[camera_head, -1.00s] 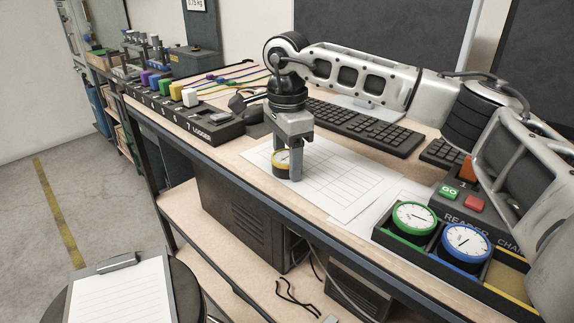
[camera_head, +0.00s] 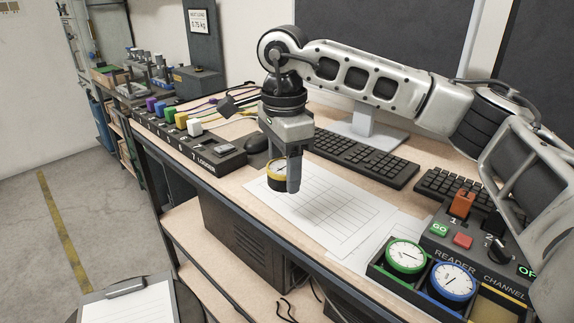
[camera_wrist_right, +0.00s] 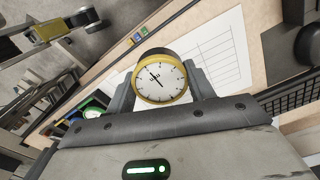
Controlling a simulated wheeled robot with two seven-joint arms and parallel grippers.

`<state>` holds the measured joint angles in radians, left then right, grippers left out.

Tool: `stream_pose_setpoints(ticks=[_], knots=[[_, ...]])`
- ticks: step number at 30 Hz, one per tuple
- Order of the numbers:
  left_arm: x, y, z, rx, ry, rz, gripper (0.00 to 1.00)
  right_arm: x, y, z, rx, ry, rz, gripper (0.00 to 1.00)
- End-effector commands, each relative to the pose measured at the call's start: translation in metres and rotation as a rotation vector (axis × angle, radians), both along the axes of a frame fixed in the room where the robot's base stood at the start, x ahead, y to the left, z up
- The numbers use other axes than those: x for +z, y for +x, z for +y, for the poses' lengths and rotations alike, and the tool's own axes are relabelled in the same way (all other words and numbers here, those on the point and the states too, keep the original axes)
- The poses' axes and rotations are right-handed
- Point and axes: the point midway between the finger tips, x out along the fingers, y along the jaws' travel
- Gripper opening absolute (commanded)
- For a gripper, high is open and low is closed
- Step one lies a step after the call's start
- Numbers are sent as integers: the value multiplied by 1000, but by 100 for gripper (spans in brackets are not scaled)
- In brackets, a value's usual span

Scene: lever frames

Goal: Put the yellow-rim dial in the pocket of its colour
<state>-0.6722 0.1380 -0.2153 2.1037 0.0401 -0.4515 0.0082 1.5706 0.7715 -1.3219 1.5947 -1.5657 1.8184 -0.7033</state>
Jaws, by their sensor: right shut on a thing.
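My right gripper (camera_head: 284,172) is shut on the yellow-rim dial (camera_head: 275,180) and holds it above the paper sheet on the bench. In the right wrist view the dial (camera_wrist_right: 160,79) sits between the two fingers, its white face showing. The pocket tray (camera_head: 413,301) stands at the right front of the bench. Its left pocket holds a green-rim dial (camera_head: 405,256) and its middle pocket a blue-rim dial (camera_head: 453,281). The yellow pocket (camera_head: 498,306) at the right is partly cut off by my arm; the part that shows is empty. My left gripper is not in view.
A reader panel (camera_head: 470,247) with buttons and an orange lever (camera_head: 462,204) stands behind the tray. Keyboards (camera_head: 360,158) lie behind the paper sheet (camera_head: 330,215). A logger box (camera_head: 205,150) with coloured plugs is at the left. The paper between dial and tray is clear.

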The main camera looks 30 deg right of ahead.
Motion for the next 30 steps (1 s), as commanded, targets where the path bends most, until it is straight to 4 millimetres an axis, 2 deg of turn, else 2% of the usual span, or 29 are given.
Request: stream_pose_setpoints(ticks=[1, 6, 12, 23, 26, 30], knots=[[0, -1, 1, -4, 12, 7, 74, 9, -10, 7, 6, 0, -1, 28], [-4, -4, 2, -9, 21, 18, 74, 23, -39, 26, 5, -1, -1, 28], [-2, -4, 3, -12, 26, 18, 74, 35, -63, 43, 3, -1, -1, 28], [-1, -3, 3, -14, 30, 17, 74, 41, -76, 51, 9, 0, 1, 28], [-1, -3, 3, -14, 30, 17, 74, 37, -76, 51, 64, -1, 2, 28], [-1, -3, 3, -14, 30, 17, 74, 24, -76, 49, 241, 0, 3, 28]])
